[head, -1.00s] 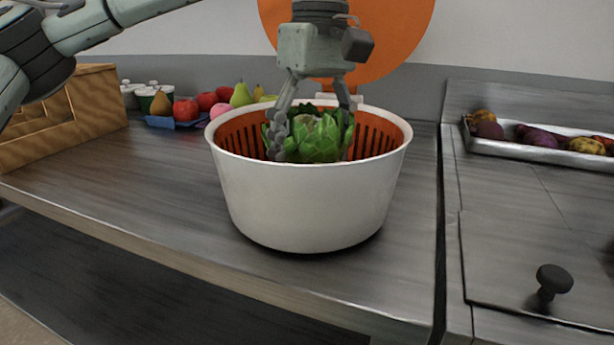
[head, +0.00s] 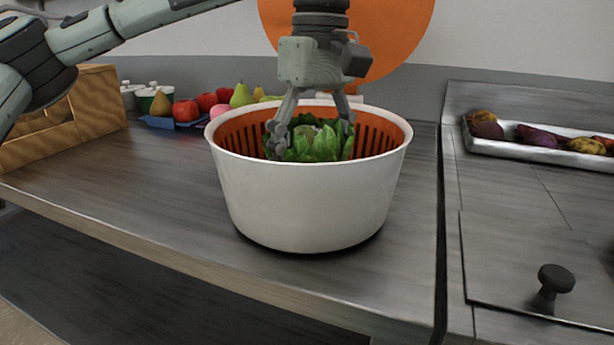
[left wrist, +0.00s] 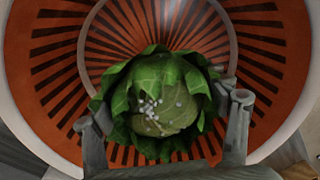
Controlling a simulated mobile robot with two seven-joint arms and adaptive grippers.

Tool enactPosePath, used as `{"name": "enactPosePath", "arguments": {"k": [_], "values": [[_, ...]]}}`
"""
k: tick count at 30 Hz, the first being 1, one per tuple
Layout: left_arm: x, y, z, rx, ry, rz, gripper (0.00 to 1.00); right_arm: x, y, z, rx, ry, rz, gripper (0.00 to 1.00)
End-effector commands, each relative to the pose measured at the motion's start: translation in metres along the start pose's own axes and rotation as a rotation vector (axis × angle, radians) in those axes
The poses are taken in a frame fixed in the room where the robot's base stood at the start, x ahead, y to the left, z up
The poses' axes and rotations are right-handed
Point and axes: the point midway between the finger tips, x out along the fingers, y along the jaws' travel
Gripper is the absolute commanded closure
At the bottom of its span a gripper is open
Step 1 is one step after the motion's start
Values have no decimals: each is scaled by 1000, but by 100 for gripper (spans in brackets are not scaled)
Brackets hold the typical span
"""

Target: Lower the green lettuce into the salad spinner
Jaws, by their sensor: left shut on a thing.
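The green lettuce (head: 318,144) is inside the salad spinner, partly below its rim. The spinner is a white bowl (head: 310,208) with an orange slotted basket (head: 240,136). My left gripper (head: 310,135) reaches down into the basket from above, its fingers on either side of the lettuce and shut on it. In the left wrist view the lettuce (left wrist: 160,108) sits between the two fingers, with the orange basket (left wrist: 60,60) around and beneath it. I cannot tell whether the lettuce touches the basket floor. My right gripper is not in view.
The spinner stands on a steel counter (head: 150,185) near its front edge. Behind it to the left are several fruits (head: 186,110) and a wooden crate (head: 95,105). To the right, a metal tray (head: 520,150) holds several root vegetables, and a black knob (head: 554,280) sticks up.

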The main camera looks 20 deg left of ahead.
Motion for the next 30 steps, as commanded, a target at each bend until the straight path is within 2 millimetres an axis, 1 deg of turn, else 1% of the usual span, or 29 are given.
{"name": "enactPosePath", "arguments": {"k": [30], "values": [[15,1,0,0,0,1,57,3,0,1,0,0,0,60]]}}
